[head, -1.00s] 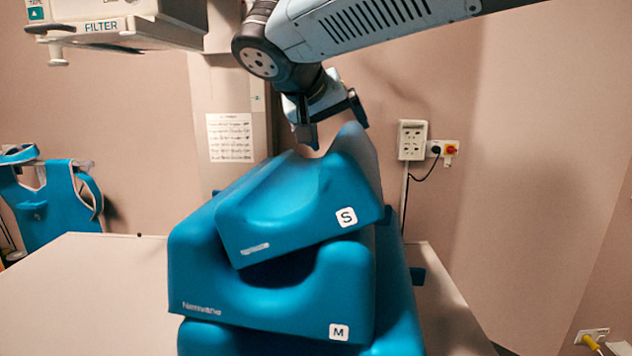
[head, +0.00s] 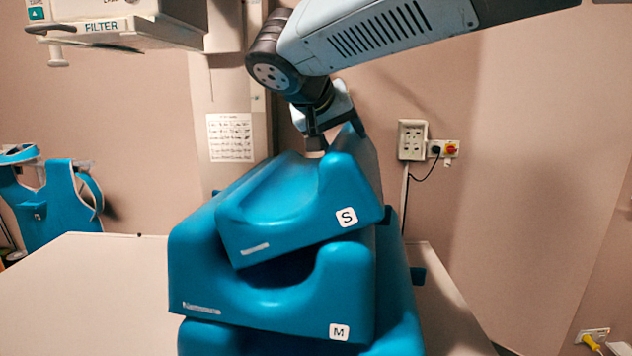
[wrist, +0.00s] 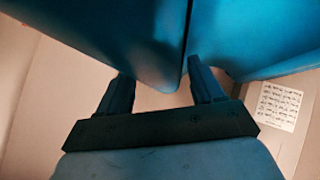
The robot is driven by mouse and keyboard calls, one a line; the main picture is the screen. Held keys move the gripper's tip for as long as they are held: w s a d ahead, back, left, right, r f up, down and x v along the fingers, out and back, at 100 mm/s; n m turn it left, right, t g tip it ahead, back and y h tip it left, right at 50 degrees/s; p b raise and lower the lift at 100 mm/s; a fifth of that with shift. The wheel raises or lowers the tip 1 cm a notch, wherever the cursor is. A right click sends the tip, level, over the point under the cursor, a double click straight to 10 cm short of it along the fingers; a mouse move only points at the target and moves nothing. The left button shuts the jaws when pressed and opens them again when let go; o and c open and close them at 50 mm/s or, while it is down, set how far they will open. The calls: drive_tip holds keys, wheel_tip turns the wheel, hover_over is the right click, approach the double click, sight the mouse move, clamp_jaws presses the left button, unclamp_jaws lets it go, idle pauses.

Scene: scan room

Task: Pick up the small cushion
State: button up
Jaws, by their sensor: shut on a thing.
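The small cushion (head: 290,215) is blue with a white S label. It lies tilted on top of a larger blue cushion marked M (head: 270,290). My gripper (head: 337,143) is at the small cushion's upper back edge, beside its raised right end. It is shut on the cushion there, though the contact is partly hidden in the head view. In the wrist view my gripper (wrist: 160,74) has one finger on each side of a blue cushion part (wrist: 150,45). The small cushion still rests on the M cushion.
More blue padding is under and behind the stack, on a pale table (head: 90,290). A blue harness-like support (head: 50,205) stands at the left. A machine marked FILTER (head: 110,25) hangs at upper left. A wall socket box (head: 412,140) is at the right.

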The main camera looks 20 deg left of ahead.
drive_tip(key=c, duration=0.6)
drive_tip(key=shift+r, duration=0.1)
